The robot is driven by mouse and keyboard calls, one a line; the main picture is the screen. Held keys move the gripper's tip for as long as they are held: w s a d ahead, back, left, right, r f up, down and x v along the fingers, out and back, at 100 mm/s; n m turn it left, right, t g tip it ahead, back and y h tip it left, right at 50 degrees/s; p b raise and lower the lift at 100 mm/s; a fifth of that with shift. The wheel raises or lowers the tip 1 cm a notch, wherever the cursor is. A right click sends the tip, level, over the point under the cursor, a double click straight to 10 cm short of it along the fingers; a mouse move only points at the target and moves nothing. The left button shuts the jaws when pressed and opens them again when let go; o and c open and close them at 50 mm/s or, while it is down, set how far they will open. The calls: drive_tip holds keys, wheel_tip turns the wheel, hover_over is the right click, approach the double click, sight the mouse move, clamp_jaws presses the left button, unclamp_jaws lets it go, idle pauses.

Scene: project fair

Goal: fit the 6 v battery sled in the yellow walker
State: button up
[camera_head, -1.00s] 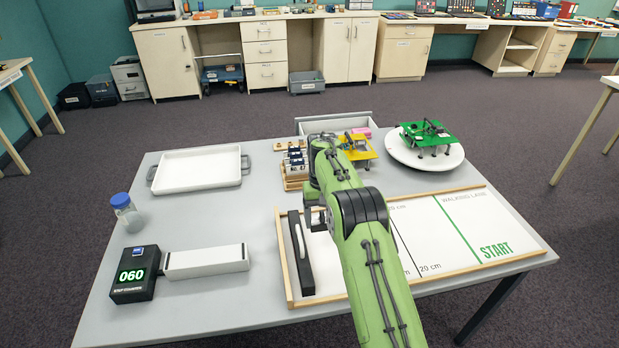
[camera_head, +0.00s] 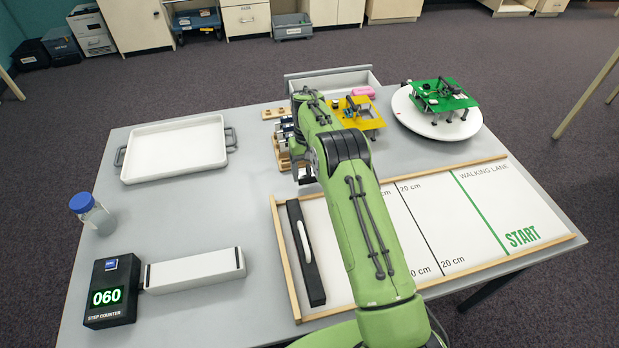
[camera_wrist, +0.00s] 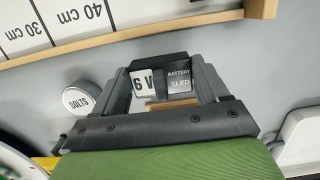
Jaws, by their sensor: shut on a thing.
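My gripper (camera_wrist: 160,78) is shut on the 6 V battery sled (camera_wrist: 179,80); its "6 V" and "BATTERY SLED" labels show between the fingers in the wrist view. In the head view my green arm hides most of the gripper and the sled. The yellow walker (camera_head: 367,121) stands at the back of the table, just right of my arm, partly covered by it. A yellow edge (camera_wrist: 44,163) shows at the lower left of the wrist view, probably the walker's.
A wooden rack (camera_head: 283,160) with battery sleds is left of my arm. The green walker (camera_head: 440,95) stands on a white turntable (camera_head: 412,117). The walking lane (camera_head: 430,215) lies in front. A white tray (camera_head: 175,150) is at left. A round "BOLTS" lid (camera_wrist: 78,100) is near my gripper.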

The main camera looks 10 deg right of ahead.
sight(309, 177)
wheel_tip(309, 177, down, 3)
drive_tip(key=shift+f, duration=0.1)
drive_tip(key=o, duration=1)
drive_tip(key=r+p, duration=0.1)
drive_tip(key=r, duration=0.3)
drive_tip(key=w+r+p, duration=0.1)
drive_tip(key=r+p, duration=0.1)
drive_tip(key=r, duration=0.2)
drive_tip(key=r+p, duration=0.1)
drive_tip(key=r, duration=0.3)
drive_tip(key=shift+w+r+p, duration=0.1)
drive_tip(key=shift+w+p, duration=0.2)
drive_tip(key=shift+w, duration=0.05)
